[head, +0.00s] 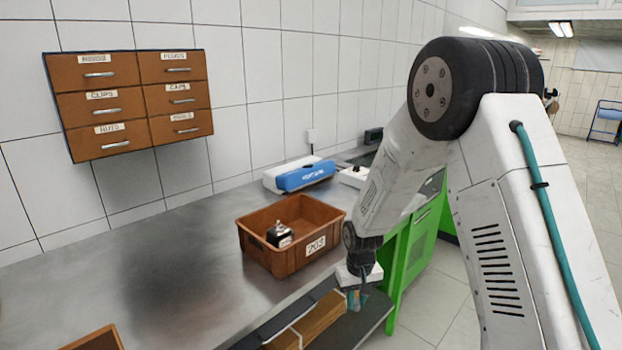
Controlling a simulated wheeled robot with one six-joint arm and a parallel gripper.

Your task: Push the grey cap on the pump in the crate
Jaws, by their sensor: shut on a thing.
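The brown crate (268,262), with a label reading 203, stands on the metal bench. The pump (280,235), a small dark body with a light label and a metallic top, sits inside it. My gripper (356,300) hangs in front and to the right of the crate, past the bench's front edge, near the right end of an open drawer. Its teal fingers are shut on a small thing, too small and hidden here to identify. I cannot make out a grey cap for certain.
The open drawer (318,318) with wooden compartments juts out below the bench edge. A blue and white case (304,177) stands behind the crate. A labelled cabinet (130,102) hangs on the wall. The bench (150,262) left of the crate is clear.

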